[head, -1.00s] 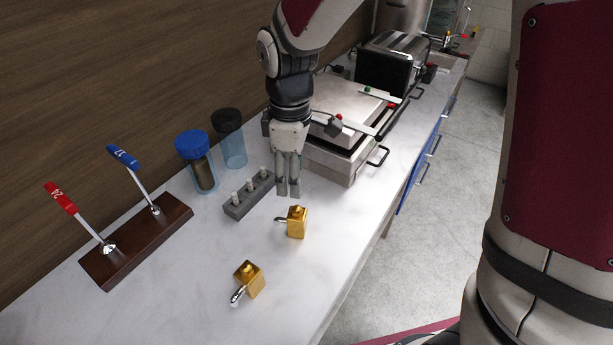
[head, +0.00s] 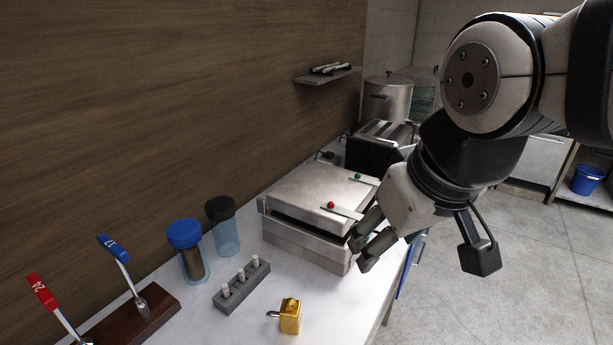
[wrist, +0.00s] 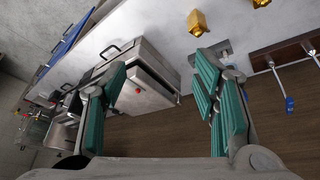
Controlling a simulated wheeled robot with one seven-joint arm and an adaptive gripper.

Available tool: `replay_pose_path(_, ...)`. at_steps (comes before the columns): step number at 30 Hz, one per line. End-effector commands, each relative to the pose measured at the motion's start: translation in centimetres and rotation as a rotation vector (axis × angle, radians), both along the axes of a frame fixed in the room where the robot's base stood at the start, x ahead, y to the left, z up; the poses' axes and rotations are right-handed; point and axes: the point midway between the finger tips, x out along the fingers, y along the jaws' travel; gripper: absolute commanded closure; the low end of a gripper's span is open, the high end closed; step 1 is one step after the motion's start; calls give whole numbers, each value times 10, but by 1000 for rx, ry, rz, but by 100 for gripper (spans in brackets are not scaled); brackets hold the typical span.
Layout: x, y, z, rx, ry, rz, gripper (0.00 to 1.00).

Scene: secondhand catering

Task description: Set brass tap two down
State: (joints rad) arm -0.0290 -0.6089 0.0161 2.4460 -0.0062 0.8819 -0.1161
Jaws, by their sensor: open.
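One brass tap (head: 290,316), a gold block with a small silver spout, stands on the pale counter (head: 247,321) near the bottom of the head view. The wrist view shows two brass taps at its top edge, one whole (wrist: 197,23) and one partly cut off (wrist: 261,3). I cannot tell which is brass tap two. My gripper (head: 366,247) is open and empty, in front of the steel press's right side in the head view and apart from both taps. Its green-padded fingers (wrist: 160,68) stand wide apart in the wrist view.
The steel press (head: 315,205) stands beyond the tap. A grey block with several pegs (head: 241,288), a blue-lidded jar (head: 190,252), a black-lidded jar (head: 224,228) and a wooden stand with levers (head: 140,318) line the wall side. The counter's right edge is close to the tap.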

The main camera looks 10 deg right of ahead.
Motion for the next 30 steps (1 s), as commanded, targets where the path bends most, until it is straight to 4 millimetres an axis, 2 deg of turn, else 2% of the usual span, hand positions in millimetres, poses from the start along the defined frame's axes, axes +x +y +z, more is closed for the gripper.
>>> replay_pose_path(3,-18,-7,5,41,-45,-92,45)
replay_pose_path(8,-28,-10,7,67,-68,-146,45)
replay_pose_path(30,-28,-10,7,68,-68,-148,45)
